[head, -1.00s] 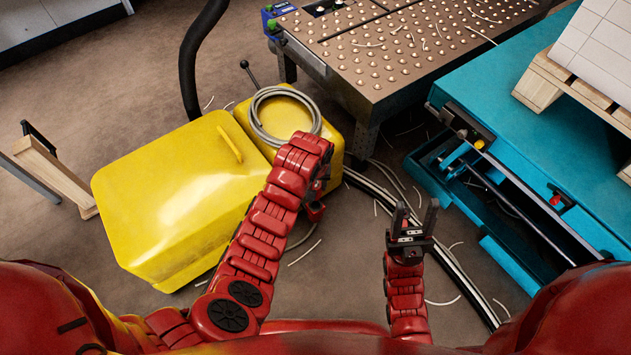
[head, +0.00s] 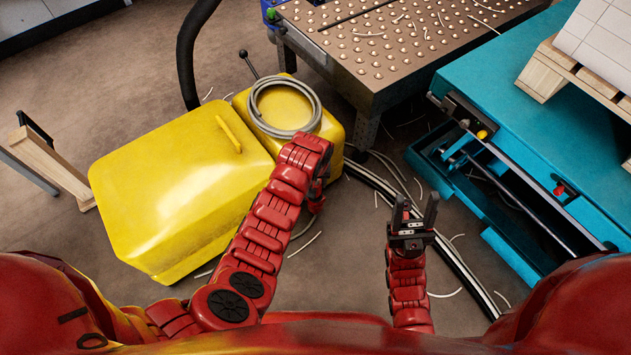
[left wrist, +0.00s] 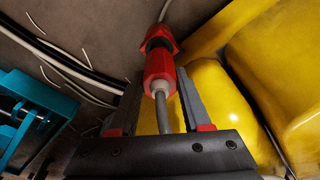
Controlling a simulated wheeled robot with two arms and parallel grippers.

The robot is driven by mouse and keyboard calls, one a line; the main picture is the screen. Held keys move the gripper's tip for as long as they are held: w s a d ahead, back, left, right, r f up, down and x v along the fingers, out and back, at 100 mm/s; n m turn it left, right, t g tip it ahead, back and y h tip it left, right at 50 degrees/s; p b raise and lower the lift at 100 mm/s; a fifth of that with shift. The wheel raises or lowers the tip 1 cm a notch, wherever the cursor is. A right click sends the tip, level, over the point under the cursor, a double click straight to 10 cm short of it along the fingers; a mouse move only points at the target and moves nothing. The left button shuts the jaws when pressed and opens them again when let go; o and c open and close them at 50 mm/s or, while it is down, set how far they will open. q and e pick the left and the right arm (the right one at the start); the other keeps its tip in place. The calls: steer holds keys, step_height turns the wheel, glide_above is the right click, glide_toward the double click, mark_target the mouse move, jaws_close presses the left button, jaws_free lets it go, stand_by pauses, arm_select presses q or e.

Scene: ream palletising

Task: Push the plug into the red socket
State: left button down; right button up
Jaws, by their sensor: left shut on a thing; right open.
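My left gripper (head: 320,178) is beside the yellow machine in the head view, its fingers largely hidden by the wrist. In the left wrist view the left gripper (left wrist: 155,105) is shut on a red plug (left wrist: 157,68), with a grey cable running back from it between the fingers. Directly beyond the plug is the red socket (left wrist: 165,36), with a dark ring between them. The two look roughly in line; I cannot tell how far the plug is inside. In the head view a red connector part (head: 316,204) shows just below the left gripper. My right gripper (head: 413,222) is open and empty.
The yellow machine (head: 165,190) with a coiled grey hose (head: 252,112) on top stands at left. A studded metal table (head: 390,50) is behind, a teal lift table (head: 530,90) at right. Black and grey cables (head: 455,262) cross the floor between.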

arm_select(q)
steer(key=shift+p, duration=0.3)
stand_by(0.6)
steer(key=shift+p, duration=0.35)
steer(key=shift+p, duration=0.3)
stand_by(0.4)
steer(key=shift+f+b, duration=0.6)
steer(key=shift+f, duration=1)
steer(key=shift+c, duration=1.4)
jaws_free()
